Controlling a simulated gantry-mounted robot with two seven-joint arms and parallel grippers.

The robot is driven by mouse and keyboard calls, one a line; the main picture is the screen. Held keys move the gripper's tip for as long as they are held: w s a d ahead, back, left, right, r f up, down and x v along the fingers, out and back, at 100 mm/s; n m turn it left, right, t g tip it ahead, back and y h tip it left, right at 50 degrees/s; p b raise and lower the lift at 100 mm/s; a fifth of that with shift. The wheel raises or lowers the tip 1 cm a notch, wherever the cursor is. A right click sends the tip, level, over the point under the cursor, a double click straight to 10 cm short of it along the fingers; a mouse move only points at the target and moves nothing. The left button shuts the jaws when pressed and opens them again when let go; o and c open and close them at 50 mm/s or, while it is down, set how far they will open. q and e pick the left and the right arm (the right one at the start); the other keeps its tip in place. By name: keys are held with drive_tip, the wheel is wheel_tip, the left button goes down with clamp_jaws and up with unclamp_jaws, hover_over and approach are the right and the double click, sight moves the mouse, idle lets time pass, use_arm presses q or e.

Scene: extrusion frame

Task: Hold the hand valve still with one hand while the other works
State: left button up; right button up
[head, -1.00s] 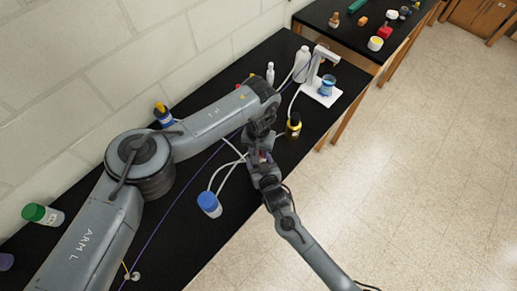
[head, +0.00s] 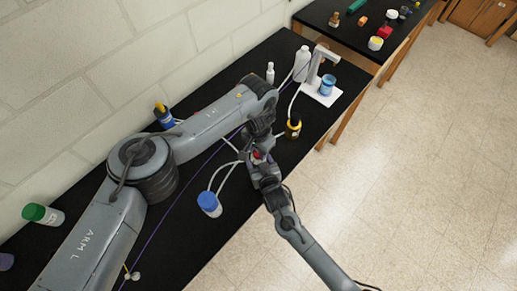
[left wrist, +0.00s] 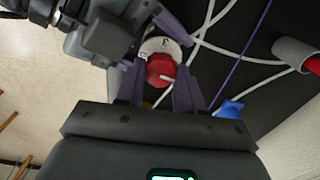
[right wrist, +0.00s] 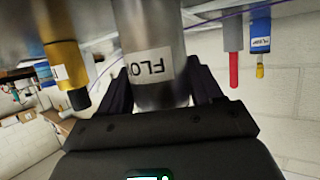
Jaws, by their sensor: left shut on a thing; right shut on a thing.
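The hand valve has a silver body with a lettered white label (right wrist: 150,62) and a red knob (left wrist: 160,70). A little of the red shows between my grippers in the head view. My right gripper (right wrist: 155,92) is shut around the silver body. My left gripper (left wrist: 159,84) is shut on the red knob from the opposite side. In the head view the left gripper (head: 257,143) sits just above the right gripper (head: 263,168), and the two hide most of the valve. The rest of the label is turned out of sight.
A yellow-and-black bottle (head: 293,127) stands right of my grippers. A white stand with a blue jar (head: 327,85) is farther back. A purple cable crosses the bench.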

use_arm(q)
drive_tip(key=m, duration=0.4)
drive_tip(key=shift+m, duration=0.3)
drive_tip(key=m, duration=0.4)
drive_tip(key=shift+m, duration=0.3)
drive_tip(key=m, duration=0.9)
drive_tip(key=shift+s, duration=0.1)
drive_tip(key=m, duration=0.3)
drive_tip(key=shift+m, duration=0.3)
drive_tip(key=m, duration=0.4)
drive_tip(key=shift+m, duration=0.3)
drive_tip(key=m, duration=0.4)
drive_tip(key=shift+m, duration=2.1)
